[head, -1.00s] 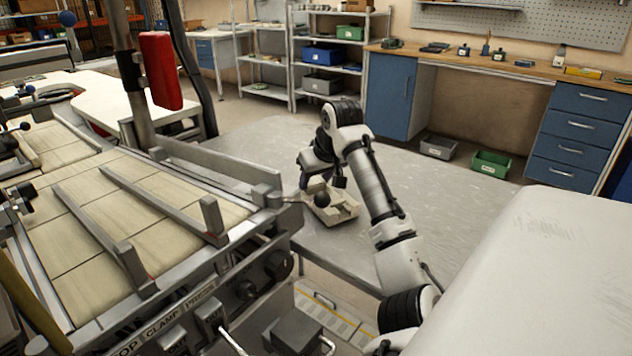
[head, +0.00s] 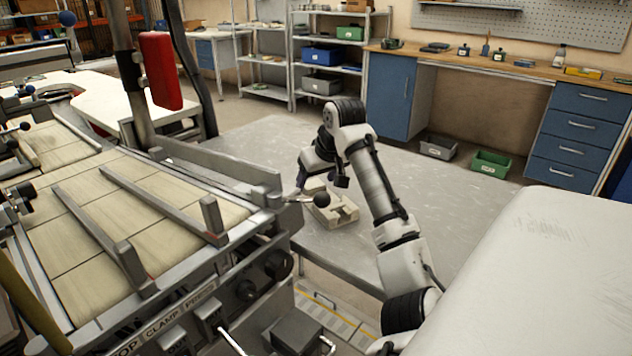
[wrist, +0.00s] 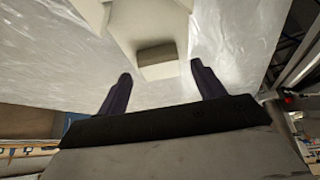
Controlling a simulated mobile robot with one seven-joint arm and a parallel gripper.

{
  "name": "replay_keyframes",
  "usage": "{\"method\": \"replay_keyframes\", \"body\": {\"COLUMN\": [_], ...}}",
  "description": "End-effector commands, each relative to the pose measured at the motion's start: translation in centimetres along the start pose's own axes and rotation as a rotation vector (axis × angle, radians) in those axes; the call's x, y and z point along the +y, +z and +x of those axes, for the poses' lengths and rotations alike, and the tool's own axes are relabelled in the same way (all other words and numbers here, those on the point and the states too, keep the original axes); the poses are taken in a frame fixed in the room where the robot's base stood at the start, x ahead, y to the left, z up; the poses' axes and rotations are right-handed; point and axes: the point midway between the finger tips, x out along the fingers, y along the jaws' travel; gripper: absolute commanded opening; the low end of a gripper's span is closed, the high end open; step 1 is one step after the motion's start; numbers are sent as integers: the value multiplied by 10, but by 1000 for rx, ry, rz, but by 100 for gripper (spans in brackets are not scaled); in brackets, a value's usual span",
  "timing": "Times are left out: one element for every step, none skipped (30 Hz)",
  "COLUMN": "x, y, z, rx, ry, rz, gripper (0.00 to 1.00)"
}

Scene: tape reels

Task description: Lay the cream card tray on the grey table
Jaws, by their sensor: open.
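The cream card tray (head: 340,211) lies on the grey table (head: 420,180), near the table's left edge beside the clamp press. In the wrist view the tray (wrist: 150,25) is at the top, just beyond my fingertips, with a darker recessed patch in it. My gripper (wrist: 160,80) is open and empty, its two dark fingers apart with bare table surface (wrist: 225,40) around the tray. In the head view my gripper (head: 305,185) is beside the tray's far left side, partly hidden by a dark ball-ended lever.
The clamp press (head: 150,220) with slats and the ball-ended lever (head: 320,199) stands close on the left. A white surface (head: 540,270) fills the right front. The rest of the grey table is clear. Grey and green bins (head: 490,163) sit on the floor behind.

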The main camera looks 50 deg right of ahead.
Motion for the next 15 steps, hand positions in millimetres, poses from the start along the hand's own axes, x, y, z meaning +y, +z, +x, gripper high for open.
{"method": "replay_keyframes", "body": {"x": [0, 0, 0, 0, 0, 0, 0, 0, 0, 0, 0, 0, 0, 0, 0], "y": [-1, 0, -1, -1, -1, 0, -1, -1, -1, 0, 0, 0, 0, 0, 0], "z": [-11, -17, -26, -32, -39, -48, -55, -61, -69, -74, -79, -85, -89, -93, -96], "rx": [4, 4, 4, 4, 4, 3, 3, 4, 3, 3, 2, 2, 2, 1, 1], "ry": [2, 2, 2, 2, 2, 2, 2, 2, 2, 1, 1, 1, 1, 1, 1], "rz": [-1, -1, -1, -1, -1, -1, -1, -1, -1, -1, -1, -1, 0, 0, -1], "gripper": [68, 68, 68, 68, 68, 68, 68, 68, 68, 68, 68, 68, 68, 68, 68]}}
